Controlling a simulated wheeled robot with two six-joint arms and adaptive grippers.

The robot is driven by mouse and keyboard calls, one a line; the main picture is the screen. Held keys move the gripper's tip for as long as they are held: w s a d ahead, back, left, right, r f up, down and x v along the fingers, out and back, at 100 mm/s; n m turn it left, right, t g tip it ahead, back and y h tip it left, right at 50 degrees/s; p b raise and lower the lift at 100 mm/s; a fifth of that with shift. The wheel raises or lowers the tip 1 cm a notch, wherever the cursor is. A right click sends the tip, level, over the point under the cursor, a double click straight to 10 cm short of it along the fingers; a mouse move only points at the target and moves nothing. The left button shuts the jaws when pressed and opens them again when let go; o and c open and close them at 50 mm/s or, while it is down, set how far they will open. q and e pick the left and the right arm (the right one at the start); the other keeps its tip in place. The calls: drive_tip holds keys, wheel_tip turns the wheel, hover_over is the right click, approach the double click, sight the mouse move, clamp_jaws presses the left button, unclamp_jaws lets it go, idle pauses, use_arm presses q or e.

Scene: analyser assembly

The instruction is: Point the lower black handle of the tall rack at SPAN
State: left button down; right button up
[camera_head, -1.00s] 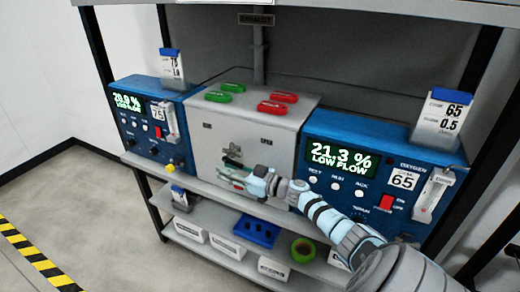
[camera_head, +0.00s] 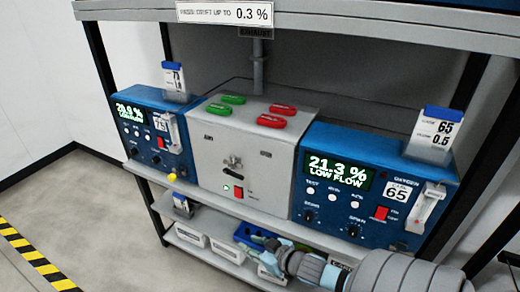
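The grey box (camera_head: 276,188) stands on the shelf between two blue analysers. Its front carries a small black handle (camera_head: 232,162), with two small dark labels above it that are too blurred to read for sure. Below the handle are a green indicator and a red switch (camera_head: 238,192). My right gripper (camera_head: 262,254) is below and to the right of the handle, apart from it, in front of the lower shelf. Its fingers are small and blurred, so their opening is unclear. My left gripper is out of view.
The right blue analyser (camera_head: 335,150) reads 21.3 % LOW FLOW; the left one (camera_head: 122,128) also reads LOW FLOW. White bins (camera_head: 190,236) and a blue tray (camera_head: 245,232) sit on the lower shelf. Dark posts (camera_head: 100,60) frame the rack.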

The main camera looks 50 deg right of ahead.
drive_tip(key=s+a+f+g+h, duration=0.1)
drive_tip(key=s+a+f+g, duration=0.2)
drive_tip(key=s, duration=0.7)
drive_tip(key=a+g, duration=0.2)
drive_tip(key=a, duration=0.2)
drive_tip(key=shift+a+g, duration=0.35)
drive_tip(key=shift+g, duration=0.05)
drive_tip(key=s+d+f+g, duration=0.15)
drive_tip(key=s+f, duration=0.25)
drive_tip(key=f, duration=0.5)
drive_tip(key=s+d+f, duration=0.2)
drive_tip(key=s+f, duration=0.2)
drive_tip(key=f, duration=0.6)
drive_tip(key=s+a+f+g, duration=0.4)
drive_tip(key=s+f, duration=0.6)
drive_tip(key=s, duration=0.5)
drive_tip(key=shift+a+f, duration=0.35)
drive_tip(key=shift+a, duration=0.3)
